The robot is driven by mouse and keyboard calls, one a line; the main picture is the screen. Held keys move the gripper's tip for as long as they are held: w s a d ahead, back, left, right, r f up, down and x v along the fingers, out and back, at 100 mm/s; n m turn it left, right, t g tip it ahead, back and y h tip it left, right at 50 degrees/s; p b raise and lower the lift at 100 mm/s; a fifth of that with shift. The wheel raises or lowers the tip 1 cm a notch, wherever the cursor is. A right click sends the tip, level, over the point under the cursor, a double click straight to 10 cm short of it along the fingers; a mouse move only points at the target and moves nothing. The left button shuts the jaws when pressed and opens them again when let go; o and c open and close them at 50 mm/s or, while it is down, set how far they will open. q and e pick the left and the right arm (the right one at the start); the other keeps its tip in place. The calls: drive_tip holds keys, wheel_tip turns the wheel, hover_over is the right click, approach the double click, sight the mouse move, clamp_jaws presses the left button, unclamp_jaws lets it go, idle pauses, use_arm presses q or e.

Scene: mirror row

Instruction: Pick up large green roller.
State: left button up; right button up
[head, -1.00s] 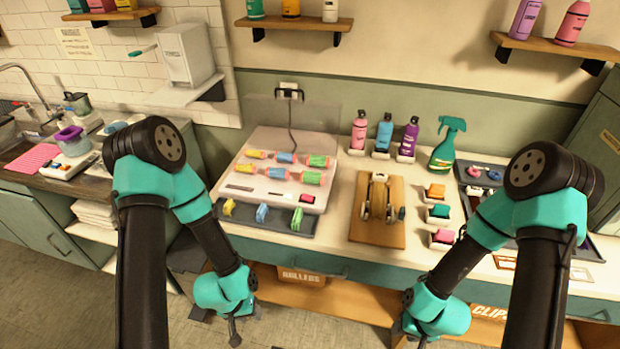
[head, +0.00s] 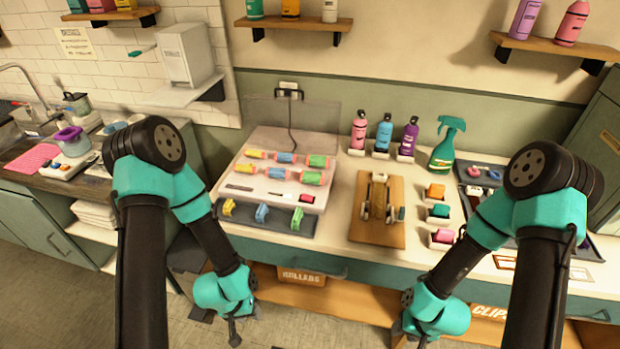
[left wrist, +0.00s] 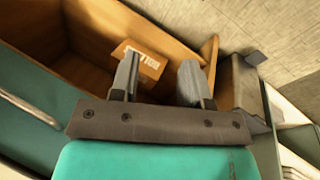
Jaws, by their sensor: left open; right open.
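Two large green rollers with pink ends sit at the right of the white roller heater: one in the back row (head: 319,161) and one in the front row (head: 312,178). Smaller blue and yellow rollers lie to their left in the same rows. My left gripper (head: 236,338) hangs low in front of the counter, well below and left of the heater. Its two fingers (left wrist: 157,80) show apart and empty in the left wrist view. My right gripper is low in front of the counter, its fingertips (head: 412,346) near the bottom edge.
A tray with coloured clips (head: 268,218) lies in front of the heater (head: 240,180). A wooden board with a metal device (head: 378,225) stands to its right. Bottles and a green spray bottle (head: 446,145) stand behind. An open shelf with a rollers box (head: 303,275) is below.

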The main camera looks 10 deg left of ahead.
use_arm(q)
drive_tip(key=o, duration=1.1)
